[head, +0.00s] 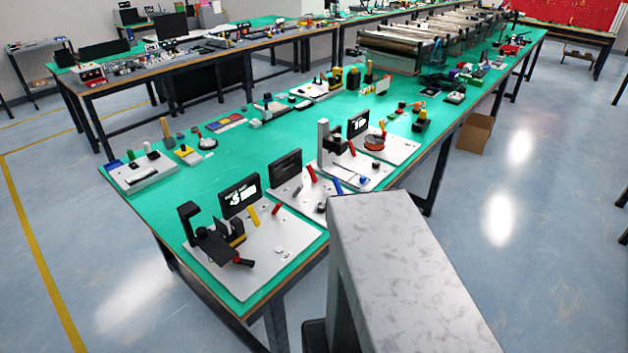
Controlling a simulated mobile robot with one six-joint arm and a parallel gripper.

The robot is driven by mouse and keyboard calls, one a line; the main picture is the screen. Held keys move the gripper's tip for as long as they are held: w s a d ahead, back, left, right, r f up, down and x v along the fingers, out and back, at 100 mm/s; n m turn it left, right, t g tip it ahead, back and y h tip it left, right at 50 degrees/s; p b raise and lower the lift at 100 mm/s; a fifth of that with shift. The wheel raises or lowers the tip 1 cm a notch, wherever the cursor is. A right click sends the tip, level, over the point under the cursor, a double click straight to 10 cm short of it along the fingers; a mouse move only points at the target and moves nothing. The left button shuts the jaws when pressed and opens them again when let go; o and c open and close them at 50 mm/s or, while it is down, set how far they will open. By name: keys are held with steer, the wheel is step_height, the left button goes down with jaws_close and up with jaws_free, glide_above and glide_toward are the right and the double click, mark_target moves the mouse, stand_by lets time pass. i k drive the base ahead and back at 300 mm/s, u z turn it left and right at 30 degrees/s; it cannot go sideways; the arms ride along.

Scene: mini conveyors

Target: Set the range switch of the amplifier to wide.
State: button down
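I cannot tell for sure which unit is the amplifier, and no range switch or label can be read at this size. The nearest white board (268,272) on the green bench carries a lit display (240,197), a black stand, a yellow lever (253,216) and red levers. Behind it, a second white board (290,192) has a dark display (285,166) and a red lever (311,172). My gripper is not in view.
The green bench (225,165) runs away to the upper right, with many small devices and roller conveyors (391,52) on it. A grey block, probably part of my body, hides the near right edge. A cardboard box (474,133) stands on the floor. Open floor lies left and right.

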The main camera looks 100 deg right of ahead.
mark_target(335, 179)
steer(key=i, duration=1)
steer(key=u, duration=0.55)
steer(key=k, duration=0.2)
steer(key=z, duration=2.45)
steer(key=i, duration=0.65)
steer(key=z, duration=0.05)
